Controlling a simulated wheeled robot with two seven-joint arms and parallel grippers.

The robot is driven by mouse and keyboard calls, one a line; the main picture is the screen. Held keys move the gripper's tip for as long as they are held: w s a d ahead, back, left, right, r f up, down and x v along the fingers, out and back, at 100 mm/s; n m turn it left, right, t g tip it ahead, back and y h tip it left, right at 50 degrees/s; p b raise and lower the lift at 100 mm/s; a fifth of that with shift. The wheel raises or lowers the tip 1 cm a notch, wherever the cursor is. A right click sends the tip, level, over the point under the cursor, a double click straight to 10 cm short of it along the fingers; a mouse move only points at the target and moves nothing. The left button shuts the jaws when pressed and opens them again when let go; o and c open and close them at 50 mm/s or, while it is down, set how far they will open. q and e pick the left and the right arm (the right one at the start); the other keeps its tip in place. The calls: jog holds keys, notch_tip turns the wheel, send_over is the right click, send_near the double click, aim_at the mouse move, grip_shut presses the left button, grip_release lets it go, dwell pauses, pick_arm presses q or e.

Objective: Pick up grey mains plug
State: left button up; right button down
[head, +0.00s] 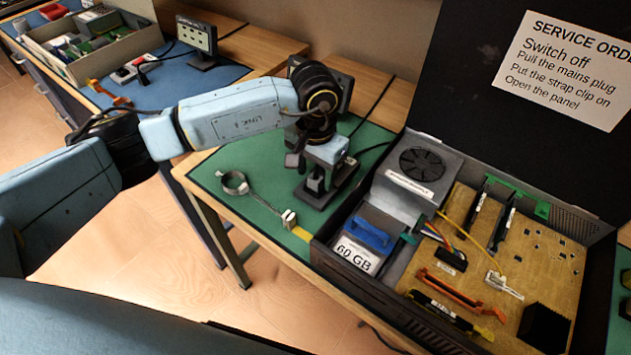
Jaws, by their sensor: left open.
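My left gripper (308,174) is open and points down over a dark block (343,189) on the green mat (262,160). A small dark grey piece at the fingers may be the grey mains plug, but the gripper covers most of it. I cannot tell plug from fingertip there, nor whether the fingers touch it. A dark cable (375,147) runs off to the right behind the block. My right gripper is not in view.
A grey strap with a clip (289,219) lies left of the open computer case (330,258). The case fills the right side, its raised lid bearing a service order sheet (566,67). A parts box (120,45) and small display (197,36) stand on the blue mat behind.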

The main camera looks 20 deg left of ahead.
aim_at(315, 177)
pick_arm(q)
jog(key=shift+f, duration=0.25)
jog(key=c, duration=0.9)
jog(key=shift+o, duration=0.2)
notch_tip(315, 177, up, 10)
